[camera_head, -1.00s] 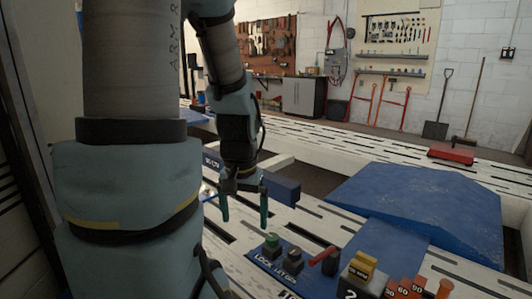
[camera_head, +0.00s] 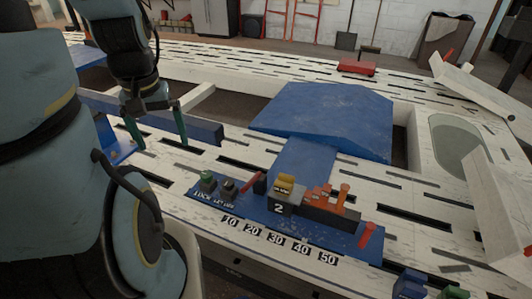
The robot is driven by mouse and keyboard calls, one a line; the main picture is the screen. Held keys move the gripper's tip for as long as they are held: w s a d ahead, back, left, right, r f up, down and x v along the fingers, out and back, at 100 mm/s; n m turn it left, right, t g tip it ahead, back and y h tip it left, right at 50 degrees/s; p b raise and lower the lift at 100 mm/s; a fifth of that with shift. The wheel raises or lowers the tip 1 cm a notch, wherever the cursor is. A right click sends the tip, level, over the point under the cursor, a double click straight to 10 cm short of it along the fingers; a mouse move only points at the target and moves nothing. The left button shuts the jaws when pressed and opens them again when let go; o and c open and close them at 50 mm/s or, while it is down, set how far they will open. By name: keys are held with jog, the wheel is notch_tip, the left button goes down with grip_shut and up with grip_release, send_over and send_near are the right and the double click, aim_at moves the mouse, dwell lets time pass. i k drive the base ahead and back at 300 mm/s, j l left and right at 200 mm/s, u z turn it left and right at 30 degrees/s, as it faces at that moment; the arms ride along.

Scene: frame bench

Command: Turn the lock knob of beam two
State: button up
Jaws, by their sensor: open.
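Beam two's blue panel (camera_head: 345,236) lies on the bench, with labels along its front edge. Near its left end is a green knob (camera_head: 207,181) on a dark base, above lettering that looks like LOCK. A dark grey knob (camera_head: 228,188) stands just right of it, by lettering like LET GO. A grey block marked 2 (camera_head: 279,208) with a yellow top (camera_head: 286,184) stands further right. My gripper (camera_head: 162,142) is open and empty, fingers pointing down, above and to the left of the green knob, apart from it.
A red lever (camera_head: 250,180), orange stepped tabs (camera_head: 322,197) and a red peg (camera_head: 367,234) stand along the panel. A blue ramp plate (camera_head: 330,115) lies behind. A blue bar (camera_head: 205,131) is near my gripper.

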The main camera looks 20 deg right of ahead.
aim_at(206, 177)
jog(key=k+z, duration=0.15)
jog(key=z, duration=0.3)
jog(key=k+z, duration=0.1)
jog(key=z, duration=0.35)
jog(key=k+l+z, duration=0.1)
jog(key=z, duration=0.35)
jog(key=u, duration=1.95)
jog(key=i+l+u, duration=0.25)
jog(key=i, duration=0.15)
jog(key=i+l+u, duration=0.3)
jog(key=i+j, duration=0.05)
jog(key=i, duration=0.05)
